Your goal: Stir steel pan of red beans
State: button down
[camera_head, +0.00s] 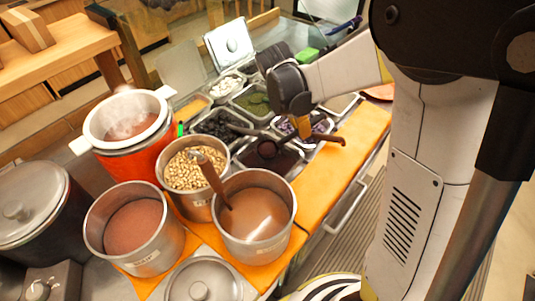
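A steel pan (150,262) at the lower left holds a smooth reddish-brown mass. A second steel pan (257,250) to its right holds brown liquid. A brown-handled utensil (212,179) leans in this second pan, its handle up to the left and its lower end hidden in the liquid. A third steel pan (205,206) behind them holds pale tan beans. I cannot tell for sure which pan holds the red beans. My gripper (303,153) hangs over the topping trays, behind and right of the pans. Its dark fingers are spread apart, with nothing seen between them.
A steaming orange pot (138,151) with a white rim stands at the back left. A dark lidded pot (45,225) is at far left. A loose lid (202,282) lies in front of the pans. Topping trays (253,101) fill the counter behind. The orange board (345,165) at right has bare room.

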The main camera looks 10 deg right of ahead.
dwell(0.3)
jog(key=shift+r+p, duration=1.1)
jog(key=shift+r, duration=0.4)
